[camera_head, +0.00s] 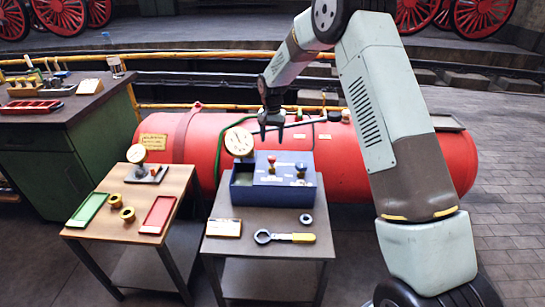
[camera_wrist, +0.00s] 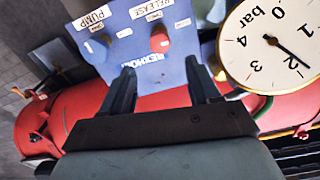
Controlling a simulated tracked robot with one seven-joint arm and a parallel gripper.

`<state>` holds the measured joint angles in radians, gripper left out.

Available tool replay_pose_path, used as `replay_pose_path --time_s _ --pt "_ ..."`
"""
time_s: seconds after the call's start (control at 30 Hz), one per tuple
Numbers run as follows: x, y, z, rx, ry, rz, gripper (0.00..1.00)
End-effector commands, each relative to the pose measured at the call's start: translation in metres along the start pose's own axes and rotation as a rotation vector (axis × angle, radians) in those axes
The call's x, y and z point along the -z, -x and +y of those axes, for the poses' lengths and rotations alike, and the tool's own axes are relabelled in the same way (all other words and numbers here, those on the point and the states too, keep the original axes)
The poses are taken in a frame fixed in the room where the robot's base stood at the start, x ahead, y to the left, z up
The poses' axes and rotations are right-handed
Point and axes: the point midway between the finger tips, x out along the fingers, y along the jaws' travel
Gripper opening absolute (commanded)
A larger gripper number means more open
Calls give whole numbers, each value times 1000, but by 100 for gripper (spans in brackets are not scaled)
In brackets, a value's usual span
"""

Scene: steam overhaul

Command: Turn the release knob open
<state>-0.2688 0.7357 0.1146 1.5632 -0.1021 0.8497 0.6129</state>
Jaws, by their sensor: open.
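The blue box (camera_head: 250,190) stands on the right small table, with a white gauge (camera_head: 239,142) at its back left. The release knob (camera_wrist: 160,40) is red and sits beside the RELEASE label in the wrist view; it also shows on the box in the head view (camera_head: 271,159). My gripper (camera_wrist: 160,70) is open and empty. Its fingers point at the box, with the release knob in line with the gap between them and apart from both. In the head view my gripper (camera_head: 272,132) hangs above the box.
The gauge dial (camera_wrist: 275,42) is close to the right finger; its needle points near 2. A yellow-handled wrench (camera_head: 287,237) and a dark ring (camera_head: 306,218) lie on the front of the table. A red tank (camera_head: 345,160) lies behind. The left table (camera_head: 110,228) holds trays and brass parts.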

Motion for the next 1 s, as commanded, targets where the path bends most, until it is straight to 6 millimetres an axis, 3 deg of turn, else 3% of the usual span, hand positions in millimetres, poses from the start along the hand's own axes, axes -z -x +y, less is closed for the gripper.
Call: replay_pose_path --time_s 0.3,0.5,0.7,1.0 --pt "0 -56 0 -1 0 -1 61" --pt "0 -82 0 0 0 -1 61" --pt "0 -94 -1 1 0 1 61" --pt "0 -95 -1 1 1 1 61"
